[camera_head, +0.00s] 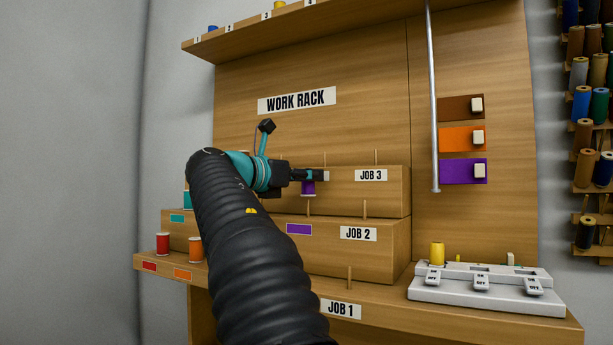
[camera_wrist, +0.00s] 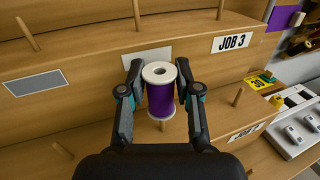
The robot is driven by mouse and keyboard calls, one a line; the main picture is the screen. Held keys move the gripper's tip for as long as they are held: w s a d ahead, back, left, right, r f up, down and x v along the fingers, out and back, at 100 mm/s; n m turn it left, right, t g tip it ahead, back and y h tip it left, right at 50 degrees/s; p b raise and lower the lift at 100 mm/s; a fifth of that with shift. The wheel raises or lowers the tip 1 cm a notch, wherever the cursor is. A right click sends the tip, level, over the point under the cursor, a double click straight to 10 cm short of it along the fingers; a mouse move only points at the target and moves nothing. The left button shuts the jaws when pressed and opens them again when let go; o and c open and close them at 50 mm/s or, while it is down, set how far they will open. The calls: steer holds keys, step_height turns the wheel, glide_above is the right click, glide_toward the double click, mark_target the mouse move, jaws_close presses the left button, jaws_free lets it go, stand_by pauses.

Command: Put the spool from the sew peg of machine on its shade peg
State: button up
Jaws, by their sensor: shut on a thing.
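My gripper (camera_head: 316,176) is shut on a purple spool (camera_head: 308,188) with white ends. In the wrist view the purple spool (camera_wrist: 160,98) stands upright between the two fingers (camera_wrist: 158,72). A wooden peg (camera_head: 308,207) on the JOB 2 step shows just below the spool; I cannot tell whether the spool touches it. A purple label (camera_head: 299,229) is on the JOB 2 front, a little left of that peg.
Bare pegs stand on the JOB 3 top (camera_head: 376,156), JOB 2 step (camera_head: 364,208) and JOB 1 ledge (camera_head: 349,277). Red (camera_head: 162,243) and orange (camera_head: 195,249) spools stand at the left. A vertical metal pole (camera_head: 433,110) and brown, orange and purple cards (camera_head: 455,171) are at the right.

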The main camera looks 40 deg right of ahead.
mark_target(302, 195)
steer(key=shift+f+b, duration=1.3)
steer(key=shift+f, duration=0.85)
stand_by(1.2)
steer(key=o, duration=1.1)
steer(key=o, duration=0.6)
steer(key=shift+s+a+r+p, duration=0.1)
steer(key=shift+a+r+p, duration=0.3)
steer(key=shift+a, duration=0.45)
steer(key=shift+a+r+p, duration=0.25)
steer(key=shift+a+p, duration=0.2)
steer(key=shift+a, duration=0.35)
steer(key=shift+s+a+r+p, duration=0.1)
steer(key=shift+a+r+p, duration=0.3)
steer(key=shift+a, duration=0.45)
steer(key=a, duration=1.2)
steer(key=shift+s, duration=0.35)
